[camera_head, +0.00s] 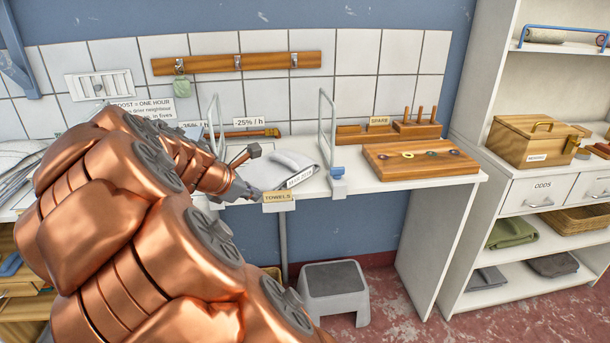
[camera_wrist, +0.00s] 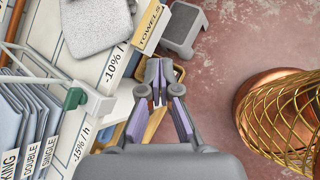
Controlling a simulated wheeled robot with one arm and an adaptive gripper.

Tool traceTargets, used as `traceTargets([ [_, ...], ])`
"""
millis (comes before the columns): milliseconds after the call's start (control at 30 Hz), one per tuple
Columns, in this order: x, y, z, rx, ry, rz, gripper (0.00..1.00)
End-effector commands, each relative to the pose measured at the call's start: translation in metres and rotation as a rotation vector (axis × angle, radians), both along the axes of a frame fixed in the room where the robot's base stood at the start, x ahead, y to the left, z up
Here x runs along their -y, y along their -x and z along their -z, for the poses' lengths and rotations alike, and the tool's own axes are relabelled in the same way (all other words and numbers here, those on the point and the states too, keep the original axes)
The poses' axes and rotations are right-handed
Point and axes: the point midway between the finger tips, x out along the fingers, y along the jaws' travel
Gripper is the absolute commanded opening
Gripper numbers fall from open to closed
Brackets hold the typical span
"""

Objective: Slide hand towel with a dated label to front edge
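A folded pale grey hand towel (camera_head: 292,163) lies on the white counter between two wire dividers. A white dated label (camera_head: 299,178) hangs on its front side; the print is small. The towel also shows at the top of the wrist view (camera_wrist: 95,25), where its label is not readable. My gripper (camera_head: 254,193) is at the counter's front edge, left of the TOWELS sign (camera_head: 278,196) and front left of the towel. In the wrist view its fingertips (camera_wrist: 159,82) are together and empty, apart from the towel. My arm hides much of the counter's left part.
A wire divider (camera_head: 328,120) with a blue clip stands right of the towel. A wooden board with rings (camera_head: 420,160) lies farther right. A grey step stool (camera_head: 334,285) is on the floor below.

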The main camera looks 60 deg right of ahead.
Motion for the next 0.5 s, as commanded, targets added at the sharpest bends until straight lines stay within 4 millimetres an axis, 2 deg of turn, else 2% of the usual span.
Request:
traceTargets([
  [33, -0.024, 0.011, 0.002, 0.079, -0.049, 0.069, 0.0],
  [233, -0.117, 0.057, 0.026, 0.311, -0.264, 0.388, 0.0],
  [500, -0.249, 0.13, 0.06, 0.399, -0.522, 0.792, 0.0],
])
